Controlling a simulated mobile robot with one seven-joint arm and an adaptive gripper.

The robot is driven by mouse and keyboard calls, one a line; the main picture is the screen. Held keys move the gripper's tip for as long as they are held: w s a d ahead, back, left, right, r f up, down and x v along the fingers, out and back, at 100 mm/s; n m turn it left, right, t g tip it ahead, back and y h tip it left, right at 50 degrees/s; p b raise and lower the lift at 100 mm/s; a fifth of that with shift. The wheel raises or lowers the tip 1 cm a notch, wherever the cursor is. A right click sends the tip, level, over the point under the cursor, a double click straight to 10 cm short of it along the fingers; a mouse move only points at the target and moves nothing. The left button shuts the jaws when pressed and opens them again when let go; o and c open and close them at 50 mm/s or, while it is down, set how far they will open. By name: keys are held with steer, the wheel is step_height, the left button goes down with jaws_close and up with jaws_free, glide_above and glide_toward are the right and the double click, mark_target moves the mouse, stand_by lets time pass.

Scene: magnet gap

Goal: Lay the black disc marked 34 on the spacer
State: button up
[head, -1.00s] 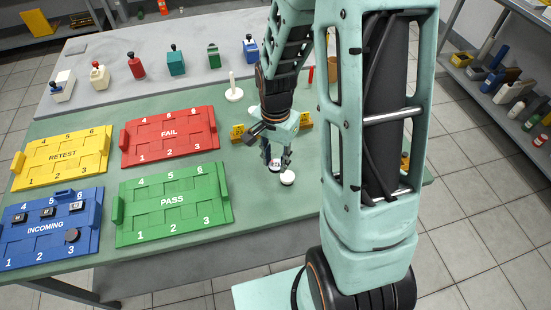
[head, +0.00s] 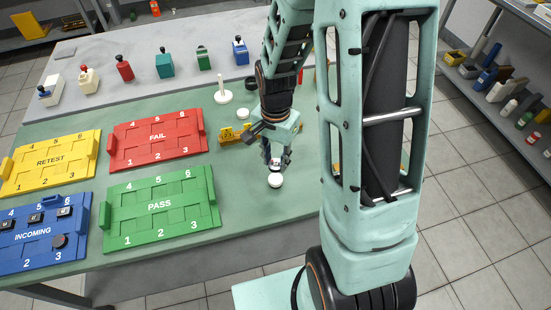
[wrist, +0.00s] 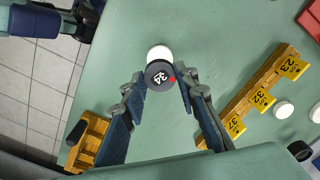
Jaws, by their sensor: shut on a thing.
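The black disc marked 34 (wrist: 160,76) has a white label and a red mark on its edge. It sits between the fingertips of my gripper (wrist: 161,82), which is shut on it. A plain white round piece, apparently the spacer (wrist: 158,52), shows just beyond the disc in the wrist view, partly covered by it. In the head view the spacer (head: 275,181) stands on the green table, just below and in front of my gripper (head: 275,164). I cannot tell whether disc and spacer touch.
A wooden rack (wrist: 262,92) with yellow number tags stands to the right in the wrist view, near another white round piece (wrist: 284,110). Green PASS (head: 160,207), red FAIL (head: 157,138), yellow RETEST (head: 48,162) and blue INCOMING (head: 35,235) trays lie left. Table around the spacer is clear.

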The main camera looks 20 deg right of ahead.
mark_target(275, 178)
steer(key=shift+f+b, duration=2.2)
steer(key=shift+f, duration=0.65)
steer(key=shift+f, duration=0.15)
steer(key=o, duration=1.2)
steer(key=shift+c, duration=0.2)
steer(key=c, duration=0.5)
steer(key=shift+r+p, duration=1.6)
steer(key=shift+r, duration=0.7)
steer(key=shift+o, duration=0.3)
